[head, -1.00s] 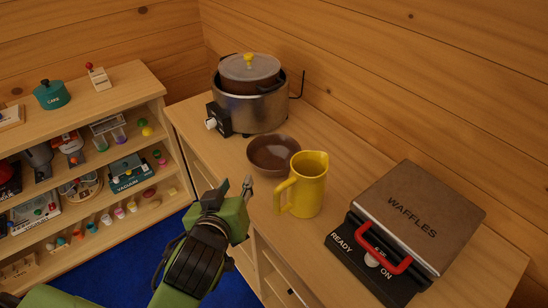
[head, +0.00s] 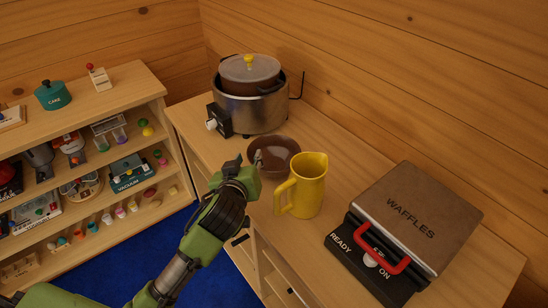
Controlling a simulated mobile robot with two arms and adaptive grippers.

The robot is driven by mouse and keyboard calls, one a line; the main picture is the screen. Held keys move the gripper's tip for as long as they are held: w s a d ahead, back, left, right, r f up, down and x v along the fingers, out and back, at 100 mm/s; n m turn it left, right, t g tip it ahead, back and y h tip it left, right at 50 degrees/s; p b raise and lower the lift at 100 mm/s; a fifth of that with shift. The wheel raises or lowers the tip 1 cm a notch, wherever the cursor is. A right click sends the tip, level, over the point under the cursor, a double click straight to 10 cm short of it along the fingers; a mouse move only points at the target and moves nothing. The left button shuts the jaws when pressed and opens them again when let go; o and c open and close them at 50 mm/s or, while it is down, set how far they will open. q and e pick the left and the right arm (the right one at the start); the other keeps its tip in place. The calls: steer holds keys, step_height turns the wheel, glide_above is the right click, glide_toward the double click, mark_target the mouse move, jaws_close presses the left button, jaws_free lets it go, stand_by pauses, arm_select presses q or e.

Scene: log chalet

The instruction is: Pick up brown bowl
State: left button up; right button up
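The brown bowl (head: 280,154) sits upright on the wooden counter, between the metal cooker and the yellow pitcher. My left gripper (head: 246,160) is at the bowl's left side, with its two fingers apart. One finger overlaps the bowl's left rim in the picture and the other is outside it, to the left. I cannot tell whether either finger touches the bowl. The gripper hides a small part of the bowl's left edge. My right gripper is not in view.
A yellow pitcher (head: 308,186) stands close to the bowl's front right, its handle towards my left gripper. A metal cooker (head: 252,110) with a lidded pot is behind. A waffle maker (head: 418,215) is at the right. A toy shelf (head: 100,91) stands at the left.

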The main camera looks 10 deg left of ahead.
arm_select(q)
steer(key=shift+x, duration=0.9)
steer(key=shift+r, duration=0.1)
jaws_close()
